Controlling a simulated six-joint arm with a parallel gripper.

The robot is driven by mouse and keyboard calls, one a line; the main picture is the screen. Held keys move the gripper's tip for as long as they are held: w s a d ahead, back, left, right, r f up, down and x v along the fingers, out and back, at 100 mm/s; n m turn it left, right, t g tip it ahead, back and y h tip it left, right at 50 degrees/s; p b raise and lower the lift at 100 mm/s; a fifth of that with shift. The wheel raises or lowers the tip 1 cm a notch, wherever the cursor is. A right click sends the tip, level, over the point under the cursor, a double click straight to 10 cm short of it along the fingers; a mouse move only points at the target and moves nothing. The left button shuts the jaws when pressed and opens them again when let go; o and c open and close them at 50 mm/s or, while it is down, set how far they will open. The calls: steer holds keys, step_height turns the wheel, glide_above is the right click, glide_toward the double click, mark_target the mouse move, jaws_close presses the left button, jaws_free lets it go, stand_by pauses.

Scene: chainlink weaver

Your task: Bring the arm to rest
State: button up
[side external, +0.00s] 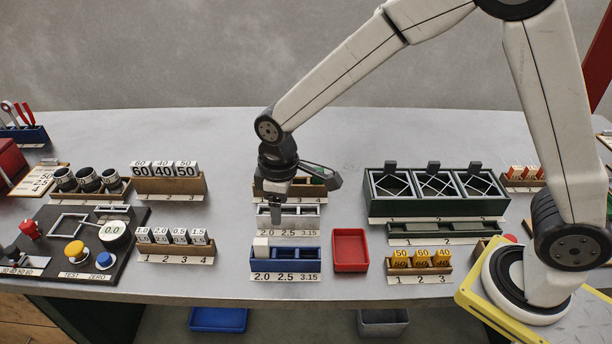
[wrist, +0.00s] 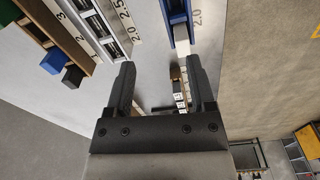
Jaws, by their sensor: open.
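My gripper (side external: 276,196) hangs from the wrist above the white three-slot tray (side external: 290,223) in the side view. In the wrist view its two dark fingers (wrist: 163,85) stand apart with nothing between them. The blue three-slot tray (side external: 300,261) is just in front, labelled 2.0, 2.5 and 3.15. A white block (side external: 261,246) sits at its left end, by the 2.0 label, and also shows beyond the fingers in the wrist view (wrist: 181,47). My wrist partly hides the white tray and the wooden rack (side external: 312,197) behind it.
A red tray (side external: 350,250) lies right of the blue tray. Green mesh-front boxes (side external: 436,206) stand at right. White number blocks (side external: 175,238) and a black test panel (side external: 75,250) are at left. Yellow blocks (side external: 421,256) sit near the front edge. The back of the table is clear.

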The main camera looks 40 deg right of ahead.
steer(key=s+d+m+t, duration=0.2)
steer(key=s+d+m, duration=0.5)
steer(key=s+d, duration=0.5)
steer(key=d+r, duration=0.1)
steer(key=d, duration=0.2)
steer(key=shift+s, duration=0.2)
stand_by(0.6)
